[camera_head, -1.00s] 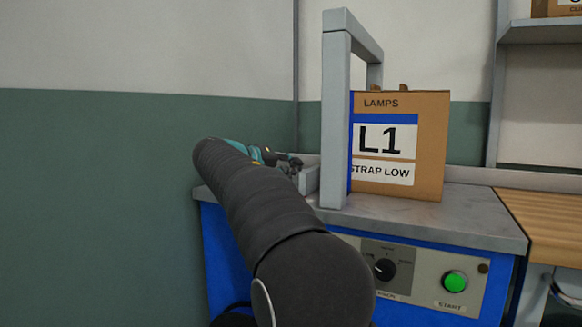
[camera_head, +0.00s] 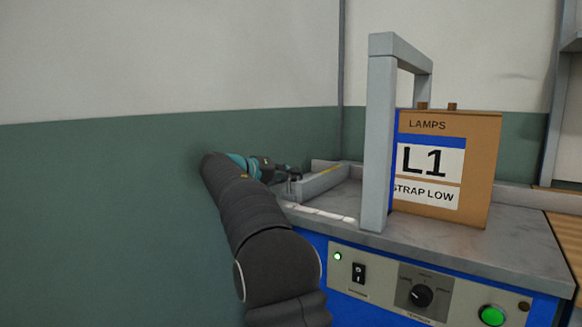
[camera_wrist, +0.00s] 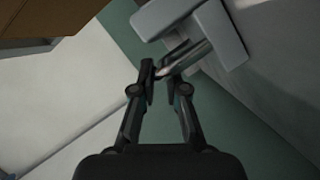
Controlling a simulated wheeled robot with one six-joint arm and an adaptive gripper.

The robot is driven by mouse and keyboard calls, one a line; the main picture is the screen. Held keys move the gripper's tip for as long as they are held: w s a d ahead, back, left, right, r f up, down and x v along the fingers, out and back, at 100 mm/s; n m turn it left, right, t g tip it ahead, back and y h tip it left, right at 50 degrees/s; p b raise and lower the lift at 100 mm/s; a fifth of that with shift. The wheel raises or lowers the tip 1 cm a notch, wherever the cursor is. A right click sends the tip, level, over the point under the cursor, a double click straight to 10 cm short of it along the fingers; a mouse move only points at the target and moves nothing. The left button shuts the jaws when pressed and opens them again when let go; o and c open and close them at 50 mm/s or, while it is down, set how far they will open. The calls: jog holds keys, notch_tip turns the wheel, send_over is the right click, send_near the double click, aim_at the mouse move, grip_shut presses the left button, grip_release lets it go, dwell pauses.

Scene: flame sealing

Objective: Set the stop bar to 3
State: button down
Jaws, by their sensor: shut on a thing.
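The stop bar (camera_head: 322,183) is a low grey bar on the left part of the strapping machine's grey top (camera_head: 440,244). A thin yellow strip shows along it, but no numbers can be read. My gripper (camera_head: 291,178) is at the bar's left end, small and partly hidden by my wrist. In the wrist view my gripper (camera_wrist: 165,82) has its fingers close together on a slim metal piece that joins a grey block, seemingly the stop bar's handle. The bar's exact setting cannot be told.
A grey arch (camera_head: 378,145) stands on the machine. A cardboard box (camera_head: 480,170) marked "LAMPS L1 STRAP LOW" stands right behind it. The front panel has a rocker switch (camera_head: 358,273), a dark knob (camera_head: 421,295) and a green button (camera_head: 491,315). The wall is close on the left.

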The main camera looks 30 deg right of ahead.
jog(key=shift+w+a+f, duration=0.15)
jog(key=shift+w+f, duration=0.1)
jog(key=shift+w, duration=0.1)
jog(key=c, duration=1.2)
grip_release()
jog(key=shift+a, duration=0.15)
jog(key=shift+r, duration=0.1)
notch_tip(320, 180, up, 10)
